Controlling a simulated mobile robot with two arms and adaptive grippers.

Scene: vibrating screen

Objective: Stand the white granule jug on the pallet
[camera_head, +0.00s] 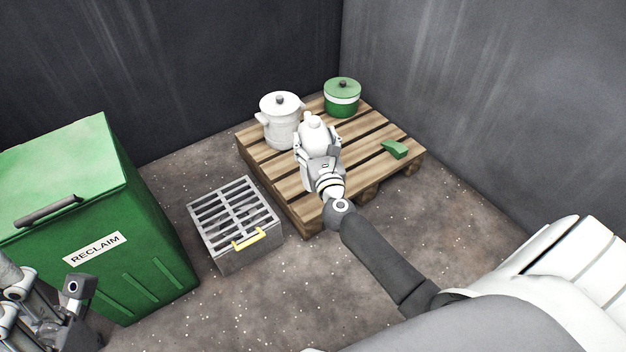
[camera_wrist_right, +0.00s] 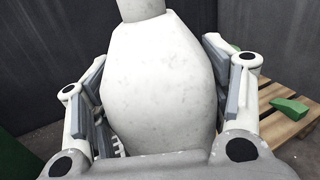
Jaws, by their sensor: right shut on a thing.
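The white granule jug (camera_head: 313,132) is in my right gripper (camera_head: 319,160), with its narrow neck up. In the right wrist view the jug (camera_wrist_right: 162,85) fills the space between the two fingers (camera_wrist_right: 160,100), which are shut around its body. The jug appears in front of the wooden pallet (camera_head: 272,175) in the head view. Its base is hidden by the gripper, so I cannot tell whether it touches the boards. My left gripper (camera_head: 77,290) is partly visible at the lower left, and its finger state is unclear.
On the pallet stand a white lidded pot (camera_head: 279,122), close to the jug, and a green lidded pot (camera_head: 342,98). A green wedge (camera_head: 395,149) lies at the right. A grated metal box (camera_head: 250,262) with a yellow handle and a green RECLAIM bin (camera_head: 150,255) stand left.

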